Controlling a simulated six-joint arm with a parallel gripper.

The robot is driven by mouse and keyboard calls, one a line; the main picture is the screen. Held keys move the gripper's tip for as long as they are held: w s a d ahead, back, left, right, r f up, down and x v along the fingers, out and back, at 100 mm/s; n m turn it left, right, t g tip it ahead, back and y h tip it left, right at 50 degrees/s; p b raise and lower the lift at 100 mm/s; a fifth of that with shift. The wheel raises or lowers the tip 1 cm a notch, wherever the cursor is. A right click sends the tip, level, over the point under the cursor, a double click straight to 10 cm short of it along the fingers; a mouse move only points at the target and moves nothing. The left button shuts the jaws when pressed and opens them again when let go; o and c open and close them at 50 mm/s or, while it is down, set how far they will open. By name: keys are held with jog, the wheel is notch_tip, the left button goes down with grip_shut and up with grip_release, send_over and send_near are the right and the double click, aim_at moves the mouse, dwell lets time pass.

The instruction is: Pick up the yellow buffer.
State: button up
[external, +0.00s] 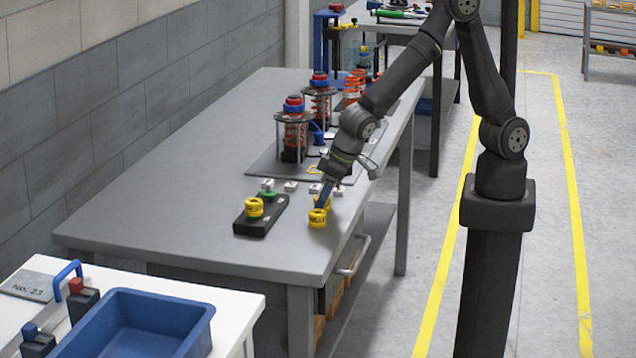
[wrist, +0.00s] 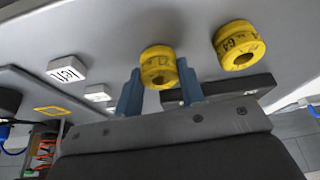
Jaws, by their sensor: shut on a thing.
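My gripper (external: 322,200) points down near the front right of the grey table, its blue fingers (wrist: 160,88) shut on a yellow buffer (wrist: 158,67). The held buffer (external: 322,202) shows at the fingertips in the external view; I cannot tell whether it is clear of the tabletop. Another yellow buffer (external: 254,207) stands on a black holder (external: 262,218) to the left.
Red-and-blue spring assemblies (external: 294,130) stand on a dark plate (external: 262,166) farther back. The table's left part is clear. A blue bin (external: 135,325) sits on the white table in front.

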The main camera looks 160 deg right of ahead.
jog(key=r, duration=0.4)
jog(key=shift+s+d+r, duration=0.1)
jog(key=shift+s+r, duration=0.2)
jog(key=shift+s, duration=0.1)
jog(key=s+d+r, duration=0.1)
jog(key=s+r, duration=0.5)
jog(key=s, duration=0.4)
jog(key=n+t+y, duration=0.1)
jog(key=n+t, duration=0.1)
jog(key=n, duration=0.4)
send_over(272, 192)
jog(key=shift+f, duration=1.5)
jog(key=shift+f, duration=1.1)
jog(key=shift+f, duration=0.15)
jog(key=shift+f, duration=0.25)
jog(key=shift+f, duration=0.15)
